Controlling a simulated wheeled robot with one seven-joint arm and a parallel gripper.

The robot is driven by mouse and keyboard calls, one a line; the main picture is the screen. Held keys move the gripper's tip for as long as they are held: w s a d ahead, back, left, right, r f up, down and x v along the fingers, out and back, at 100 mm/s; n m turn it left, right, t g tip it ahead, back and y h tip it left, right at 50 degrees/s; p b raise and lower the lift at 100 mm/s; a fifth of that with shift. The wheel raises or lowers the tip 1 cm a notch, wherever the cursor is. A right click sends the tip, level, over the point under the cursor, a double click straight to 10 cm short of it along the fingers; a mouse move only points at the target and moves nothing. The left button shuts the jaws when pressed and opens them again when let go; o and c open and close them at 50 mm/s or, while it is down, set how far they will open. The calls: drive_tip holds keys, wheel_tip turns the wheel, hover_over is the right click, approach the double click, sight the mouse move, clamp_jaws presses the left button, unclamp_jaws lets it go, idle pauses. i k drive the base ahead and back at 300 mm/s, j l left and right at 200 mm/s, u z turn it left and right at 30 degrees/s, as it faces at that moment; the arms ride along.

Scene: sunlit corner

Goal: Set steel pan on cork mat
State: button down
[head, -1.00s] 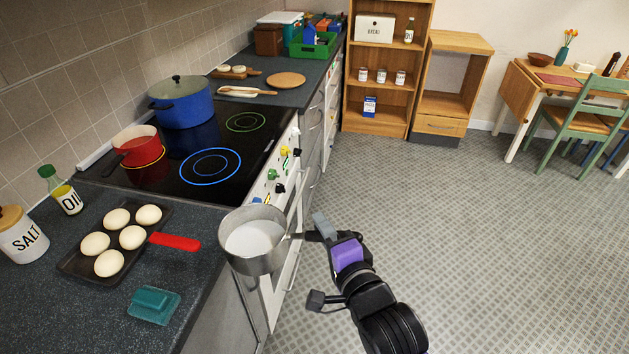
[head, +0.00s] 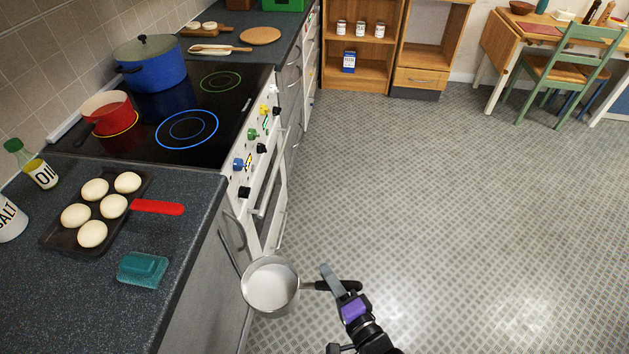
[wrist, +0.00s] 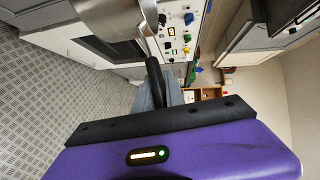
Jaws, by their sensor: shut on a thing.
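The steel pan (head: 270,285) hangs upright in the air, over the floor just off the front edge of the near counter. Its inside is pale; I cannot tell whether it holds liquid. My gripper (head: 337,284) is shut on its dark handle, to the right of the bowl. In the wrist view the pan (wrist: 112,22) shows at the top, and its handle runs down into my gripper (wrist: 162,92). The round cork mat (head: 260,36) lies bare on the far counter beyond the stove, well apart from the pan.
The black hob (head: 160,142) carries a blue lidded pot (head: 150,72) and a red saucepan (head: 108,113). A bun tray (head: 58,236) and teal sponge (head: 143,268) are on the near counter. A board with a spoon (head: 220,50) lies beside the mat. The floor (head: 430,200) is clear.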

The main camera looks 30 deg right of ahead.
sight(276, 34)
drive_tip(key=i+l, duration=1.85)
